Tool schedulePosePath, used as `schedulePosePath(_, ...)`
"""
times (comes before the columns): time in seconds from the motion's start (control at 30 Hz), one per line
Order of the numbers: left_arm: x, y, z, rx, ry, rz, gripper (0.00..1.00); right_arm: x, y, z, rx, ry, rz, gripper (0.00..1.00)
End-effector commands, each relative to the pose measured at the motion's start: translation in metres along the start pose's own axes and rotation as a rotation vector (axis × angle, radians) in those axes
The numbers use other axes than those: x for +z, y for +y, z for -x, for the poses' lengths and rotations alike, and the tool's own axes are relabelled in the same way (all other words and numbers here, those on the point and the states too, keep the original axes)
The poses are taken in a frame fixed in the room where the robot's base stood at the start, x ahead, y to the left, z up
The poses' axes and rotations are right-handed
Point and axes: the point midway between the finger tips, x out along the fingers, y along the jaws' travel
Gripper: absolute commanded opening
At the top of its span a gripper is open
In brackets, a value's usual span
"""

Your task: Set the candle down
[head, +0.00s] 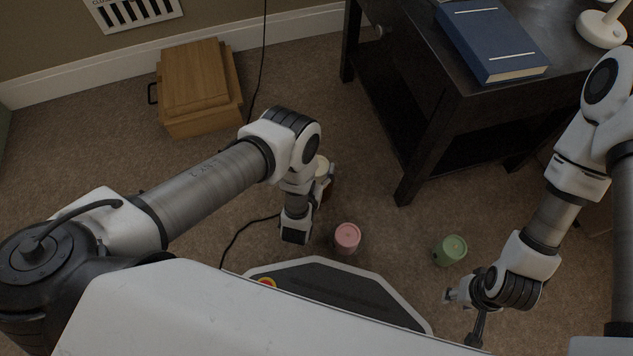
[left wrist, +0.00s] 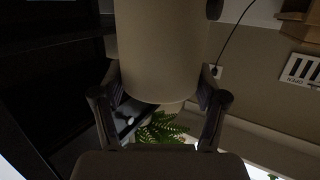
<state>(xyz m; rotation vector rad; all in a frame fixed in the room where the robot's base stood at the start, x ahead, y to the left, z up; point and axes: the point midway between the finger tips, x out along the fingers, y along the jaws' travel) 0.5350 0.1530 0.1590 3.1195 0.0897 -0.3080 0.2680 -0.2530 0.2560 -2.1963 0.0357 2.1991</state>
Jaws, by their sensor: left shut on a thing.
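A cream candle (head: 321,165) is held in my left gripper (head: 324,181), right of the forearm's end in the head view. In the left wrist view, the candle (left wrist: 160,50) is a plain pale cylinder between the two fingers of the left gripper (left wrist: 160,100). My wrist hides part of the candle in the head view, and I cannot tell whether its base touches the carpet. My right gripper (head: 462,312) is open and empty, near the green candle.
A dark table (head: 440,110) with a blue book (head: 490,40) and a white lamp base (head: 603,28) stands at the upper right. A wooden box (head: 195,85) sits by the wall. A black cable (head: 245,232) crosses the carpet.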

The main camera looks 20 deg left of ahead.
Motion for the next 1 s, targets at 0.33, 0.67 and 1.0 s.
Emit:
schedulePosePath(0.33,0.056,-0.001,-0.012,-0.001,0.000,-0.001,0.32,0.000,0.000,-0.038,0.000,0.001,0.000,0.40)
schedulePosePath(0.67,0.057,0.000,-0.012,0.000,0.000,-0.001,0.32,-0.001,0.000,-0.038,0.000,0.001,0.000,0.40)
schedulePosePath(1.0,0.055,0.000,-0.012,0.000,0.000,-0.001,0.97,-0.001,0.000,-0.036,0.000,0.001,0.000,0.40)
